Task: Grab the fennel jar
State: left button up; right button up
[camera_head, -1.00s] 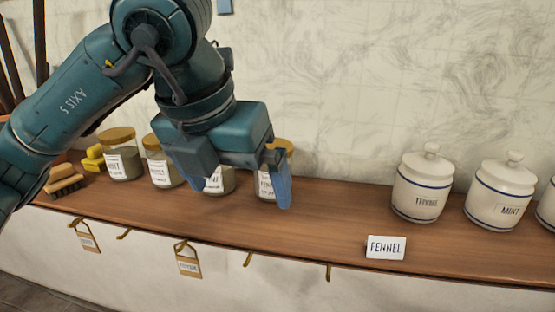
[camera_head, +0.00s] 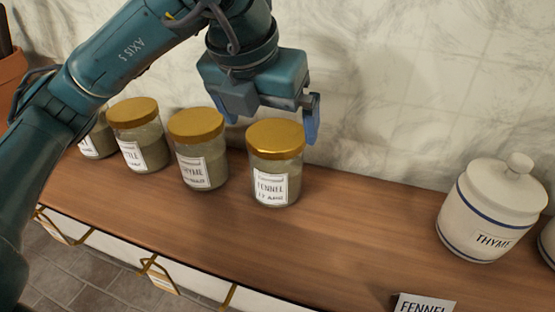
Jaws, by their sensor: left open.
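The fennel jar (camera_head: 275,165) is a clear glass jar with a gold lid and a white label reading FENNEL. It stands upright on the wooden shelf, the rightmost in a row of similar jars. My left gripper (camera_head: 272,120) is open and empty, just above and behind the jar's lid in the picture. I cannot tell whether the gripper touches the jar. My right gripper is not in view.
A thyme jar (camera_head: 199,150) stands close on the left, with a nettle-type jar (camera_head: 138,136) and another jar (camera_head: 98,138) beyond. A white ceramic thyme canister (camera_head: 490,212) stands at right. A FENNEL card (camera_head: 424,303) is at the front edge. The shelf (camera_head: 360,215) between is clear.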

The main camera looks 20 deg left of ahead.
aim_at(273, 137)
pick_arm(q)
jog(key=x, duration=0.3)
jog(key=shift+p+x, duration=0.8)
jog(key=shift+x, duration=1.9)
jog(key=shift+s+f, duration=0.1)
jog(key=shift+s, duration=0.1)
jog(key=shift+c, duration=0.6)
jog(key=c, duration=1)
